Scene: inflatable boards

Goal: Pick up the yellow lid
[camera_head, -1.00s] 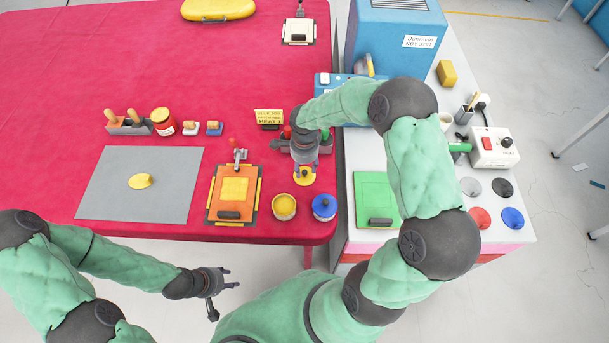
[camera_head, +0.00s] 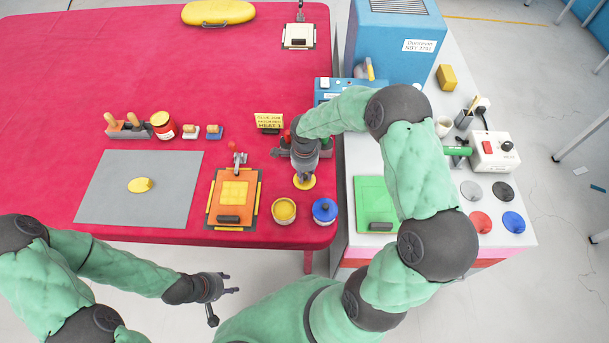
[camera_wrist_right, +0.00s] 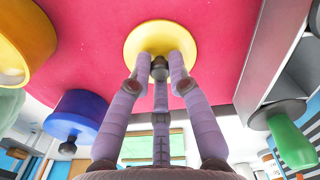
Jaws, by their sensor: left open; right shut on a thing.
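The yellow lid (camera_head: 305,183) is a round disc with a dark knob, at the table's front right, behind the yellow tin (camera_head: 284,210) and the blue-lidded tin (camera_head: 325,210). My right gripper (camera_head: 304,174) points down at it and is shut on its knob. In the right wrist view the fingers (camera_wrist_right: 160,65) close around the dark knob of the lid (camera_wrist_right: 150,32), against the red cloth. I cannot tell whether the lid touches the cloth. My left gripper (camera_head: 232,283) is open and empty, in front of the table edge.
A grey mat (camera_head: 120,190) holds a yellow piece (camera_head: 140,185). A white bench with a green pad (camera_head: 376,195) stands to the right.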

